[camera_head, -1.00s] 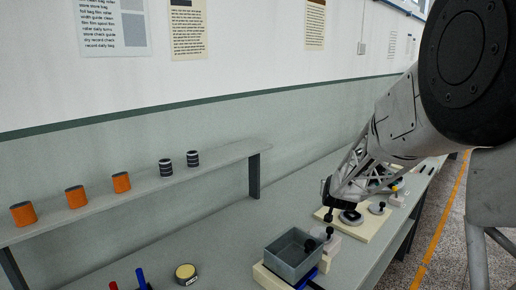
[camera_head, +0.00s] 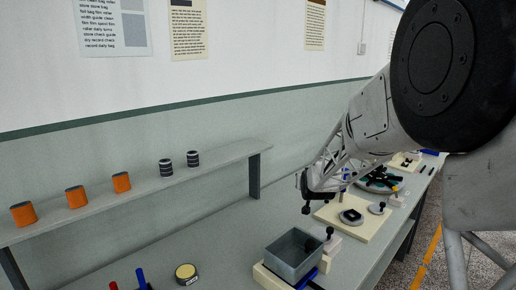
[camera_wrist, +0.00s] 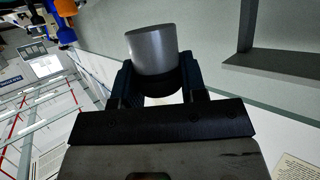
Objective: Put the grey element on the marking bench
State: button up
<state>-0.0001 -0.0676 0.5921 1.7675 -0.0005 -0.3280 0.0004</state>
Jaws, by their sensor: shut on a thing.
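A grey cylinder with a dark lower band, the grey element (camera_wrist: 152,48), is between the two fingers of my gripper (camera_wrist: 154,85) in the wrist view. My gripper is shut on it. In the head view my gripper (camera_head: 304,195) hangs over the long grey bench, behind the open grey bin and to the left of the cream board. The grey element is not clearly visible there. The long bench (camera_head: 225,235) runs under the gripper. I cannot tell which part of it is the marking bench.
The open grey bin (camera_head: 292,258) stands at the front. A cream board (camera_head: 345,232) bears a dark square fixture and a small disc. A raised shelf (camera_head: 140,187) along the wall holds orange spools and two black-and-white ones. A yellow-topped tin (camera_head: 186,274) stands below. The bench left of the bin has free room.

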jog(key=shift+d, duration=0.1)
dwell(0.3)
jog(key=s+d+f+m+h, duration=0.2)
jog(key=d+f+m+h, duration=0.1)
jog(key=d, duration=1)
jog(key=s+d+f+g+h, duration=0.1)
jog(key=s+d+f, duration=0.3)
jog(key=s, duration=0.6)
notch_tip(320, 180, down, 3)
jog(key=shift+s+d+r+m, duration=0.2)
jog(key=shift+s+m, duration=0.1)
jog(key=shift+m, duration=0.1)
jog(key=shift+w+d+f, duration=0.2)
jog(key=shift+w+d, duration=0.35)
jog(key=shift+w, duration=1.75)
jog(key=shift+w+d+f, duration=0.25)
jog(key=shift+w+d, duration=0.25)
jog(key=shift+w, duration=1.85)
jog(key=shift+w+d+f, duration=0.2)
jog(key=shift+w+d, duration=0.35)
jog(key=shift+w, duration=1.75)
